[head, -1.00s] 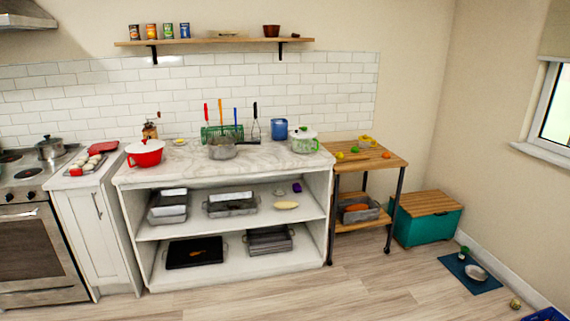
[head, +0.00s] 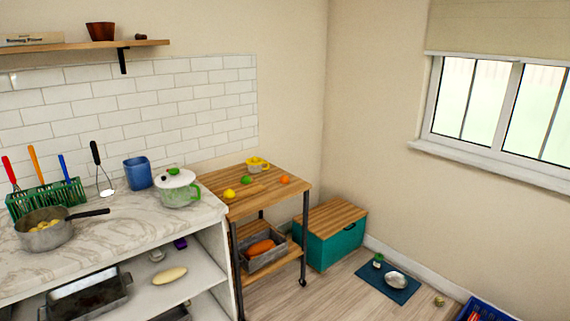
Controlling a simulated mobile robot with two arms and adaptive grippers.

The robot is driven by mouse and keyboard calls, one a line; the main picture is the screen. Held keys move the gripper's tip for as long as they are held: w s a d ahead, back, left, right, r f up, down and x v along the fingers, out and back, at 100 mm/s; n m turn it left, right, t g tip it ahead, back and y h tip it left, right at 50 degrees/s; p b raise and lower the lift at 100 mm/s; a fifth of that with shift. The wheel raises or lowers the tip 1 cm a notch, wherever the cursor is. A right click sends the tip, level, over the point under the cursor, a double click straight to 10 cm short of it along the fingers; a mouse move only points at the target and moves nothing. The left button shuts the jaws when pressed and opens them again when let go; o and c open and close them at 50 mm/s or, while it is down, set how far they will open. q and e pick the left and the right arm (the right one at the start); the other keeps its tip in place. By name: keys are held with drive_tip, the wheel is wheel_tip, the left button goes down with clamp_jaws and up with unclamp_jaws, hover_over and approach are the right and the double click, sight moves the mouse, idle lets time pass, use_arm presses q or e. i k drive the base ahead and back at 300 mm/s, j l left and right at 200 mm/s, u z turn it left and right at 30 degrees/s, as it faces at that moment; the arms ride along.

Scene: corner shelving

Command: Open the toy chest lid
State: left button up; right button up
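The toy chest (head: 341,245) is a teal box standing on the floor in the far corner, in the head view right of centre. Its wooden slatted lid (head: 332,215) lies flat and shut on top. The wooden cart stands in front of and beside the chest on the left and may hide part of it. Neither of my grippers is in view.
The wooden cart (head: 272,193) holds fruit on top and a tray with an orange item below. A blue mat (head: 388,281) with a metal bowl (head: 397,280) lies right of the chest. A blue crate (head: 484,311) is at the lower right. Wooden floor (head: 325,295) is clear before the chest.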

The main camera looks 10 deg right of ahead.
sight(325, 220)
drive_tip(key=i+l+z, duration=0.25)
drive_tip(key=i+z, duration=0.9)
drive_tip(key=i, duration=0.25)
drive_tip(key=i+j+z, duration=0.2)
drive_tip(key=i+z, duration=0.2)
drive_tip(key=i, duration=0.05)
